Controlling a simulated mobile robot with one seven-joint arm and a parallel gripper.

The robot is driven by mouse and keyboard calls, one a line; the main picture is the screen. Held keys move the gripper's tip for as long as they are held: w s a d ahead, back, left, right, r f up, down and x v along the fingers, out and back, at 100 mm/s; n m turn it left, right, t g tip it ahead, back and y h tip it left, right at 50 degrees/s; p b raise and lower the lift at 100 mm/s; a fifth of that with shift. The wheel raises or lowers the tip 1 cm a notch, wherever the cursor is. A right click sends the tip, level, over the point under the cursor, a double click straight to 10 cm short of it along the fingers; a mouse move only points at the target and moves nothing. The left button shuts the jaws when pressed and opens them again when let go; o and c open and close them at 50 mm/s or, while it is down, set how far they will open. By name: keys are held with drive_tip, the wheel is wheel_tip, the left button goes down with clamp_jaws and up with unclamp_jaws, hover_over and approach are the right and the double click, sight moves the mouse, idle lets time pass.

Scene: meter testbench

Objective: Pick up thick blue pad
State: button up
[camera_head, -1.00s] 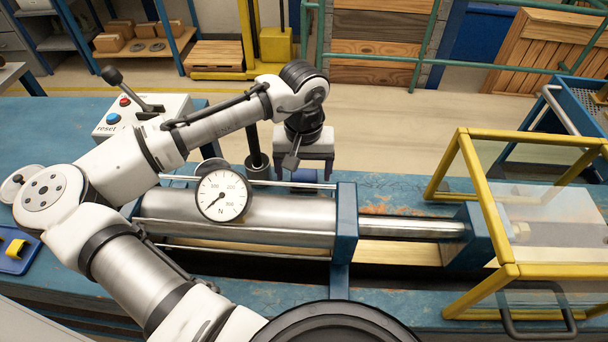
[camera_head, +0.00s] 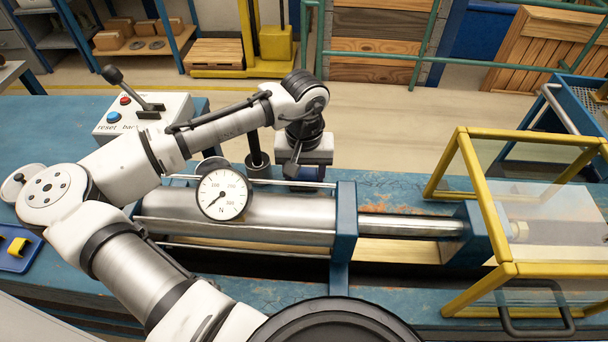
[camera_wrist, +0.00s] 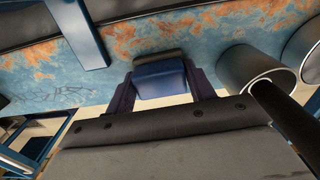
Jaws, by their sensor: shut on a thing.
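In the wrist view, my gripper (camera_wrist: 160,88) has its two dark fingers on either side of a thick blue pad (camera_wrist: 160,78) and is shut on it. The pad looks like a short blue block, and the blue bench top shows behind it. In the head view, my gripper (camera_head: 305,170) is beyond the silver cylinder, over the far part of the bench. I cannot tell whether the pad touches the bench.
A dark post in a grey metal socket (camera_head: 258,168) stands close to the left of my gripper. The silver cylinder (camera_head: 280,218) with its round gauge (camera_head: 222,195) lies in front. A yellow-framed clear guard (camera_head: 475,200) stands to the right. A control box (camera_head: 145,115) is at the left.

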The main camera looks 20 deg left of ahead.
sight(304, 173)
drive_tip(key=shift+r, duration=0.1)
wheel_tip(304, 173, up, 20)
drive_tip(key=b, duration=0.2)
drive_tip(key=shift+b, duration=0.4)
drive_tip(key=o, duration=0.3)
drive_tip(key=shift+c, duration=0.9)
drive_tip(key=shift+s, duration=0.1)
